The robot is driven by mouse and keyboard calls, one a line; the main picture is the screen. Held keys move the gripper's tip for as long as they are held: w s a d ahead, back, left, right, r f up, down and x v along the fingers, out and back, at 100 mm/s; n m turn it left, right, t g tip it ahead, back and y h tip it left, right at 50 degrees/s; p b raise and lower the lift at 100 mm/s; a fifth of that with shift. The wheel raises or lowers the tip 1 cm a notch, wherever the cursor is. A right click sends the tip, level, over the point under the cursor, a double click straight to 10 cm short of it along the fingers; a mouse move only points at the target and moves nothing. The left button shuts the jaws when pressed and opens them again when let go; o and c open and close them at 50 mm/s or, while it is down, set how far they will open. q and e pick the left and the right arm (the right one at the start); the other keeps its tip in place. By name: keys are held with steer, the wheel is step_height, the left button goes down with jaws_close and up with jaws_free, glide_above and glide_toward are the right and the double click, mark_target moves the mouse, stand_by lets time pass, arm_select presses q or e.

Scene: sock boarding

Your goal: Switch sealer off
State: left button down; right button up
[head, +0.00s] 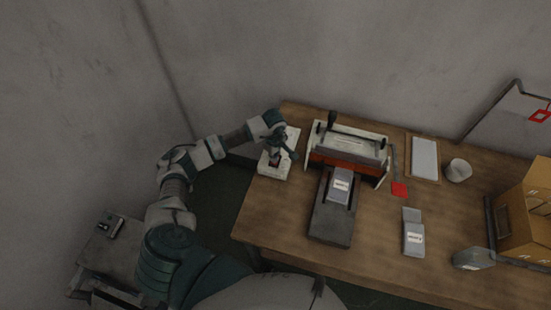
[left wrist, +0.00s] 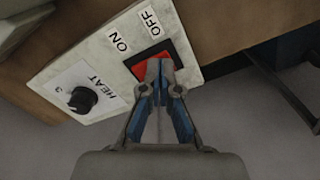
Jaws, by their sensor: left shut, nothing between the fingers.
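The sealer (head: 345,152) stands at the back of the wooden table, with a white body and a dark handle. Its control box (head: 279,158) is at the table's left edge, under my left gripper (head: 277,152). In the left wrist view the panel (left wrist: 108,62) carries ON and OFF labels, a red rocker switch (left wrist: 139,67) in a black frame, and a black HEAT knob (left wrist: 82,99). My left gripper (left wrist: 160,75) is shut and empty, its tips over the switch and hiding part of it. Touching or just above, I cannot tell. My right gripper is not seen.
A labelled pouch (head: 341,187) lies on the dark support (head: 331,219) before the sealer. The table's front left is clear.

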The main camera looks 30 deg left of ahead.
arm_select(q)
step_height(320, 180, up, 2)
steer(key=shift+r+p, duration=0.1)
steer(key=shift+p, duration=0.6)
steer(key=shift+r+p, duration=1.2)
steer(key=shift+r, duration=1.1)
steer(key=shift+s+f, duration=0.1)
